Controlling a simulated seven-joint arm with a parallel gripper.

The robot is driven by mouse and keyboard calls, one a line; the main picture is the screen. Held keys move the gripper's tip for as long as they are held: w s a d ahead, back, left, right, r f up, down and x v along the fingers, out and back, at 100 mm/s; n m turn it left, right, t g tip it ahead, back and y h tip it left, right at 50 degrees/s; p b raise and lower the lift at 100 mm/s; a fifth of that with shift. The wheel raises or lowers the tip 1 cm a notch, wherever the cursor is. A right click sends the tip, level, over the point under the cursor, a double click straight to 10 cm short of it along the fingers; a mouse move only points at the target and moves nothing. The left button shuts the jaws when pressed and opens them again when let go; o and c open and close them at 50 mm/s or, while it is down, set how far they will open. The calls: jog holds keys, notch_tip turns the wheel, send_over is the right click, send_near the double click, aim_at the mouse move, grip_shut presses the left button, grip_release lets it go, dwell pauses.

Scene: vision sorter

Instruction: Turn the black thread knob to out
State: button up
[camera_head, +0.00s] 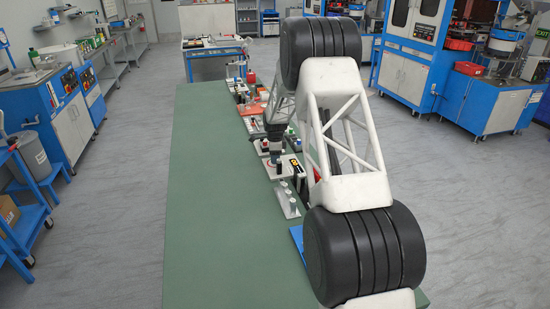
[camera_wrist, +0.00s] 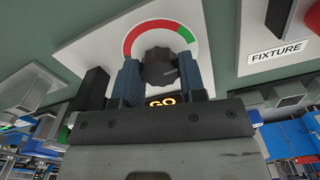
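The black knob (camera_wrist: 160,68) sits on a white plate (camera_wrist: 95,48) in the wrist view, with a red and green ring (camera_wrist: 158,27) around its far side. The red covers most of the visible arc and the green is at its right end. A pale mark shows on the knob's right part. My gripper (camera_wrist: 160,77) has one finger on each side of the knob, with both fingers close against it. A lit sign reading GO (camera_wrist: 161,100) shows between the fingers. In the head view my gripper (camera_head: 275,158) is low over the bench fixtures, and the knob is hidden there.
White posts (camera_head: 287,200) stand nearer on the green bench (camera_head: 215,220). Several small parts lie farther along. The bench's left side is clear.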

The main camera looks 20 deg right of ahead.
jog(key=shift+c, duration=1.1)
